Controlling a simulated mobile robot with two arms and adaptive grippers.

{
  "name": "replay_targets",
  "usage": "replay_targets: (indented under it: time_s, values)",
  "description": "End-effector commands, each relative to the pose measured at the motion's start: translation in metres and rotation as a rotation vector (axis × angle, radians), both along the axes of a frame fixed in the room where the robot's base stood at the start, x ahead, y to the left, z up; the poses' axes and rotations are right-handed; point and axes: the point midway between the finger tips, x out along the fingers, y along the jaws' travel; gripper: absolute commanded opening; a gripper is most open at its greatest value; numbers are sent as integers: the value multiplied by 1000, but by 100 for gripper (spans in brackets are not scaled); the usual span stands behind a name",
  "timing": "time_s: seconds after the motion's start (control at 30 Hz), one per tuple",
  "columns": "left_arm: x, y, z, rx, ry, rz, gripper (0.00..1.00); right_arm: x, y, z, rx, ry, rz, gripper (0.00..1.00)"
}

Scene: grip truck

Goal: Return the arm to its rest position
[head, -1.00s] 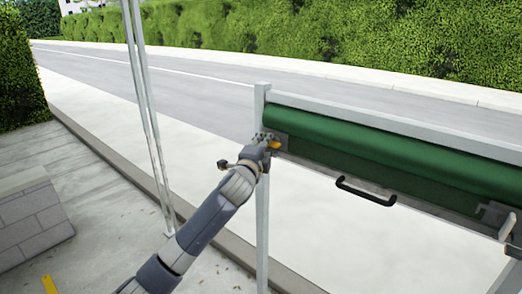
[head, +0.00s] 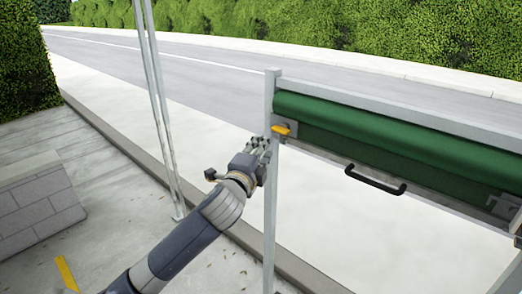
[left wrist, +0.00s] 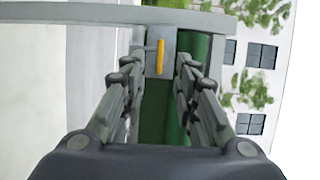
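My left arm reaches in from the lower left of the head view. Its gripper (head: 258,146) is beside the left post of a metal frame, a little below and left of a yellow latch (head: 281,130). In the left wrist view the gripper (left wrist: 155,85) has its fingers spread apart with nothing between them. The yellow latch (left wrist: 160,57) shows beyond the fingertips, on a grey plate at the end of a green rolled cover (head: 400,140). The gripper looks apart from the latch. My right gripper is in neither view.
A black handle (head: 375,180) sits on the bar below the cover. The frame's left post (head: 270,200) stands close to my gripper. Thin poles (head: 160,110) and a low block wall (head: 38,205) are at the left. Open paving lies between.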

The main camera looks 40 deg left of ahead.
Motion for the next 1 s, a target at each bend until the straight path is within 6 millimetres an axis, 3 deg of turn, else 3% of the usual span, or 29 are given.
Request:
replay_targets:
  time_s: [0.5, 0.6, 0.67, 0.77, 1.0]
  values:
    - [0, 0, -1, -1, 2, 0, 28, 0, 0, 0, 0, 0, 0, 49]
    - [3, 2, -17, -19, 20, 3, 28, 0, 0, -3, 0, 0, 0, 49]
    - [7, 5, -40, -49, 46, 5, 28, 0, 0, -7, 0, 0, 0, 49]
    - [15, 11, -100, -128, 111, 16, 28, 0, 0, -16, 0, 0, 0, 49]
    - [9, 16, -286, -367, 300, 68, 28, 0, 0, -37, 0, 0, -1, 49]
